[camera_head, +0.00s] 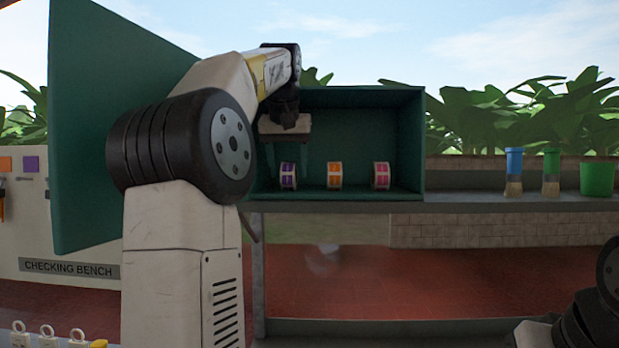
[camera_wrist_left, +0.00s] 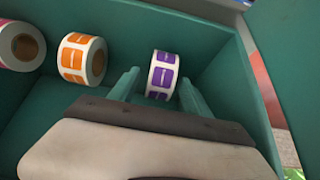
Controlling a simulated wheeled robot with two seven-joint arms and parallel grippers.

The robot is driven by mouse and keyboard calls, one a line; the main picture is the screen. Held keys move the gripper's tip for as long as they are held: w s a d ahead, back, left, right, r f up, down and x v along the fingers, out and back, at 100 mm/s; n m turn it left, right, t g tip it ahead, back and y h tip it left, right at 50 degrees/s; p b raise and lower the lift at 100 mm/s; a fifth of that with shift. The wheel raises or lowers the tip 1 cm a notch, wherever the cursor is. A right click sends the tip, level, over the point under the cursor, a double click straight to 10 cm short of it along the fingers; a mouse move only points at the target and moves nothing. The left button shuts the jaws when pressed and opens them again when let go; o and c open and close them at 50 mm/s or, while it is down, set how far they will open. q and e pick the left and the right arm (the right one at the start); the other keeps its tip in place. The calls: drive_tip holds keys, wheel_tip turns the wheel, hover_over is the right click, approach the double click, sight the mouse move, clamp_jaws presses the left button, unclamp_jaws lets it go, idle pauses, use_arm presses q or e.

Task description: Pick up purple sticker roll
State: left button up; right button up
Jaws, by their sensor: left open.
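The purple sticker roll (camera_head: 288,176) stands upright at the left end of a row inside the green box (camera_head: 405,140). In the left wrist view the purple sticker roll (camera_wrist_left: 162,75) shows just beyond and between the fingertips of my left gripper (camera_wrist_left: 160,85). My left gripper (camera_head: 288,150) points down inside the box, above the roll in the head view, and is open and empty. The fingers look green-tinted and partly blend with the box. Whether they touch the roll cannot be told. Part of my right arm shows at the lower right; its gripper fingers are not visible.
An orange sticker roll (camera_head: 334,176) and a pink sticker roll (camera_head: 381,176) stand right of the purple one. The box has side walls, a top and an open green door (camera_head: 90,130) at left. A blue brush (camera_head: 514,170), green brush (camera_head: 551,170) and green pot (camera_head: 597,178) stand on the shelf.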

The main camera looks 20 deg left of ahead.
use_arm(q)
drive_tip(key=shift+w+f, duration=0.15)
drive_tip(key=shift+f, duration=0.1)
clamp_jaws()
drive_tip(key=shift+r, duration=0.15)
